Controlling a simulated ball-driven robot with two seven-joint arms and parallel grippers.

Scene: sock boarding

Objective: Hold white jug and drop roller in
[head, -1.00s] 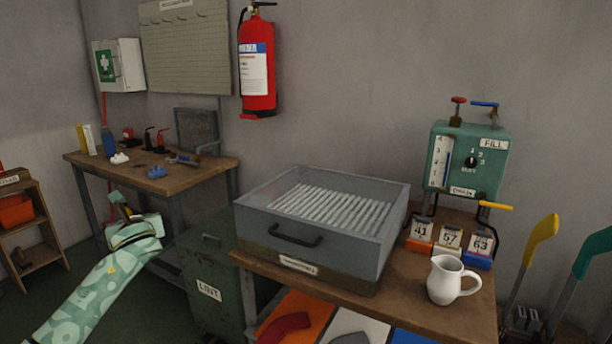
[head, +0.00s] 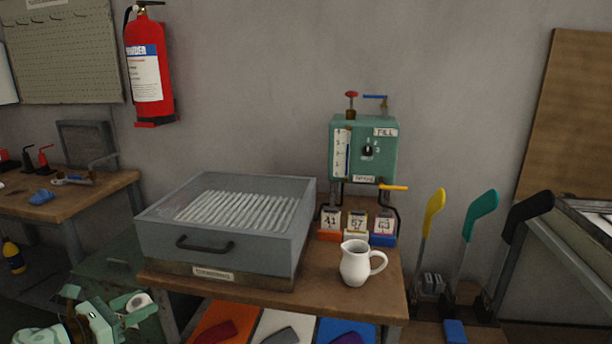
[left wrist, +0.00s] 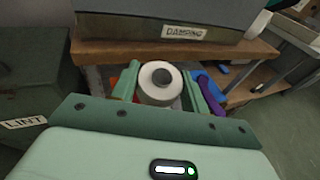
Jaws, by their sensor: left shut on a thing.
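The white jug (head: 355,263) stands upright at the front right of the wooden bench, its handle to the right. My left gripper (head: 128,303) is at the lower left of the head view, in front of the bench and well away from the jug. It is shut on the roller (head: 139,301), a white roll with a dark core. The roller also shows between the fingers (left wrist: 158,98) in the left wrist view, where its round end (left wrist: 160,80) faces the camera. My right gripper is not in view.
A grey lidded box (head: 210,260) with a handle fills the bench's left part. Numbered cards (head: 356,225) and a green fill unit (head: 363,148) stand behind the jug. A green lint bin (left wrist: 30,100) is left of the bench. Coloured trays lie below.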

